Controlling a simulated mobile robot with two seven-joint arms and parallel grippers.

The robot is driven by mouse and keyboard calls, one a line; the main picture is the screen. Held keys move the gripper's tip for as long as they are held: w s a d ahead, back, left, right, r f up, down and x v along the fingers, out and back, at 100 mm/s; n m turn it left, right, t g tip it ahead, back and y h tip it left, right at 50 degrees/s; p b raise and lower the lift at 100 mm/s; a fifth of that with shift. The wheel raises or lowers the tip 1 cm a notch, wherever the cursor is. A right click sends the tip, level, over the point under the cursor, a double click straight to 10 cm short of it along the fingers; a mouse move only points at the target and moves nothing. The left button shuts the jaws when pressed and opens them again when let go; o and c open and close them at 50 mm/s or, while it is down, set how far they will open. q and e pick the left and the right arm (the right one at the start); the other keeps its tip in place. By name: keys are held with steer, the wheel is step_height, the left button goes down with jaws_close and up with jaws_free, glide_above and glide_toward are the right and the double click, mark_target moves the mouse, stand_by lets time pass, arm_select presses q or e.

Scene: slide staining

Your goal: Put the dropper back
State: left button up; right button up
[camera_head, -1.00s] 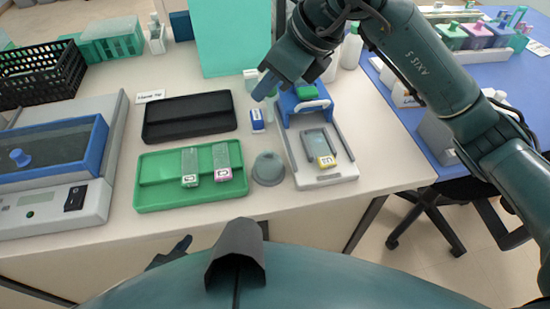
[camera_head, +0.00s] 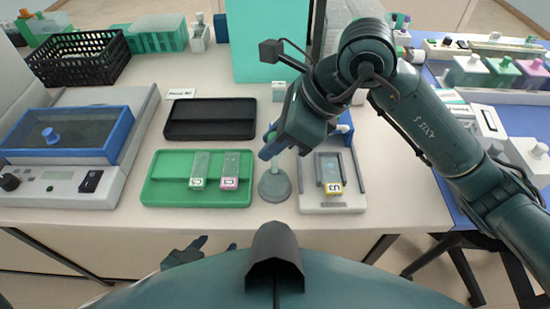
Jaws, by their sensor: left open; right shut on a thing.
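My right gripper (camera_head: 271,146) is shut on the dropper (camera_head: 275,166), which is mostly hidden by the gripper. A pale, narrow part of the dropper shows below the fingers, upright over the round grey-green holder (camera_head: 275,187). Its lower end meets the holder in the picture; I cannot tell how deep it sits. The holder stands between the green tray and the grey slide stand. My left gripper (camera_head: 215,247) is at the bottom edge, its dark fingertips apart, below the table's front edge and away from the dropper.
The green tray (camera_head: 160,192) with two labelled slides lies left of the holder. The grey stand (camera_head: 310,206) with a yellow-labelled slide is on the right. A black tray (camera_head: 210,118) lies behind. A blue-lidded device (camera_head: 75,160) fills the left.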

mark_target(274, 171)
step_height(274, 171, down, 4)
steer(key=shift+f, duration=0.25)
steer(key=shift+f+b, duration=0.45)
steer(key=shift+f, duration=0.05)
steer(key=o, duration=0.9)
steer(key=shift+o, duration=0.2)
steer(key=shift+r, duration=0.15)
steer(key=shift+r+p, duration=0.3)
steer(key=shift+p, duration=0.15)
steer(key=v, duration=1.2)
